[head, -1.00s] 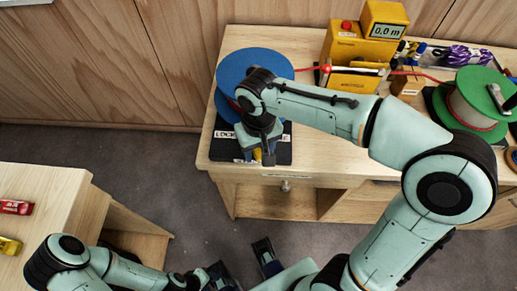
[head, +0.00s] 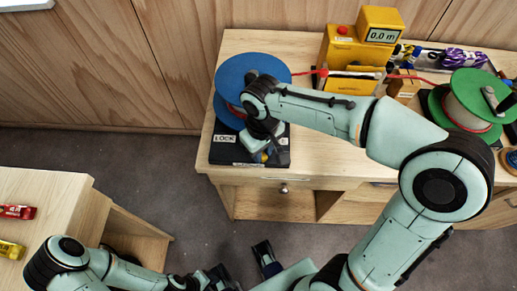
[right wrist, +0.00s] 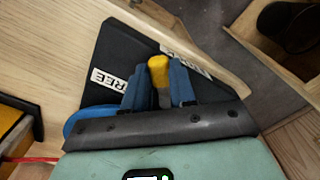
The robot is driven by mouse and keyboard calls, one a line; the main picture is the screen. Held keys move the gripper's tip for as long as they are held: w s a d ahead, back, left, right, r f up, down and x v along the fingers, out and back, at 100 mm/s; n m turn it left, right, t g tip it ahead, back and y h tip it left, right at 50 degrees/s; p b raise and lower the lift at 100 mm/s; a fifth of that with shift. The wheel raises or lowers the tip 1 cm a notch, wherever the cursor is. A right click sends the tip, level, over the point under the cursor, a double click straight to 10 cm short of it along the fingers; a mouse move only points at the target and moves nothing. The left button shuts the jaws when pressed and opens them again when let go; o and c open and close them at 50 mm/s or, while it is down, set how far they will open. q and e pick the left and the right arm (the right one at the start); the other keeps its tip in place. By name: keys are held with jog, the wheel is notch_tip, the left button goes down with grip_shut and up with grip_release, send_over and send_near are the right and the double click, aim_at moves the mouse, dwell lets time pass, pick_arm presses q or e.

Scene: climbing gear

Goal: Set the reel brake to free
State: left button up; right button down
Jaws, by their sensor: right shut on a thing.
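The reel brake is a yellow-tipped lever (right wrist: 158,66) on the black base (head: 222,157) under the blue reel (head: 232,72). My right gripper (head: 264,152) is shut on the lever. In the right wrist view its blue fingers (right wrist: 158,88) stand on both sides of the lever. The lever stands between a FREE label (right wrist: 108,78) and another label, partly hidden behind a finger. In the head view a LOCK label (head: 224,139) lies left of the gripper, and the FREE side is mostly covered. My left gripper (head: 245,267) is open and empty at the bottom edge.
A red line runs from the blue reel past the yellow meter (head: 348,52), which reads 0.0 m, to the green reel (head: 470,100) at the right. A side table (head: 45,185) with red and yellow items is at the left. Floor is clear between the tables.

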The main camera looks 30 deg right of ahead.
aim_at(263, 153)
jog(key=shift+d+n, duration=0.2)
jog(key=shift+n, duration=0.3)
jog(key=c, duration=0.9)
grip_release()
jog(key=shift+r, duration=0.1)
notch_tip(263, 153, up, 13)
jog(key=p, duration=0.2)
jog(key=shift+r+p, duration=0.15)
jog(key=shift+p, duration=0.2)
